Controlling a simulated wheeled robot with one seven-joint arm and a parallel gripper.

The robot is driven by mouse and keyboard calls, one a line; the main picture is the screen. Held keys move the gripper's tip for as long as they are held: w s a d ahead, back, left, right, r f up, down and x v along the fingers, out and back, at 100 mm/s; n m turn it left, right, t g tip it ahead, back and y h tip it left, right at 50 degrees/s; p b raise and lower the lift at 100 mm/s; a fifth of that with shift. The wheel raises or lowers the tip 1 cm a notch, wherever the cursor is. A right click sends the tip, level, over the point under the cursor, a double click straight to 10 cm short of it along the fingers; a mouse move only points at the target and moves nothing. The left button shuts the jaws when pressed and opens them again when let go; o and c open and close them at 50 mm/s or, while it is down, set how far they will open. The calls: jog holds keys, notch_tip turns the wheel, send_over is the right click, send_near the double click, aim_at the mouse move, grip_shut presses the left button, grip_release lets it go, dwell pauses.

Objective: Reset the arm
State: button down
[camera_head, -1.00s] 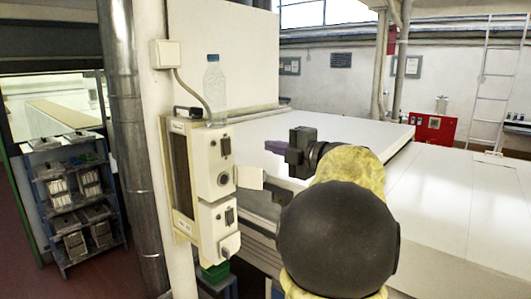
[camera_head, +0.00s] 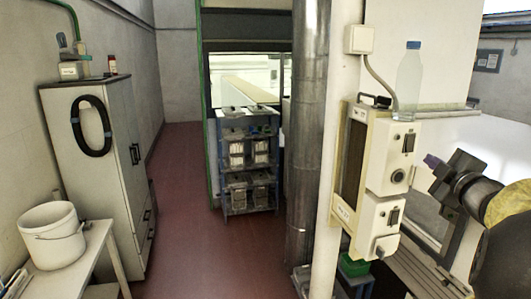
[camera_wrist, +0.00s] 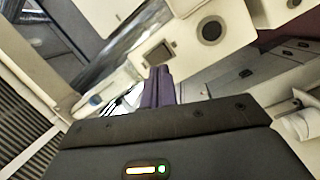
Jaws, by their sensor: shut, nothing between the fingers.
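My gripper (camera_head: 432,161) is at the right of the head view, on the end of my yellow and black arm. Its purple fingers point left, toward the cream control box (camera_head: 383,185) on the post, and are apart from it. In the wrist view the purple fingers (camera_wrist: 158,86) are together with nothing between them. The control box fills much of the wrist view's upper part (camera_wrist: 190,45).
A clear bottle with a blue cap (camera_head: 408,82) stands on top of the control box. A metal duct (camera_head: 307,130) runs beside the post. A blue rack (camera_head: 249,160), a grey cabinet (camera_head: 105,170) and a white bucket (camera_head: 52,237) stand left. The red floor (camera_head: 185,180) between is clear.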

jog(key=a+f+m+g+h, duration=0.1)
jog(key=a+f+m+g, duration=0.4)
jog(key=f, duration=0.5)
jog(key=a+f+m+g+h, duration=0.15)
jog(key=a+f+m, duration=0.25)
jog(key=a+f, duration=0.45)
jog(key=s+a+f+m+g+y, duration=0.3)
jog(key=s+a+f+g, duration=0.6)
jog(key=s+a+f, duration=0.6)
jog(key=s, duration=0.2)
jog(key=shift+s+f+y, duration=0.25)
jog(key=shift+s+y, duration=0.1)
jog(key=shift+w, duration=0.1)
jog(key=shift+d, duration=0.1)
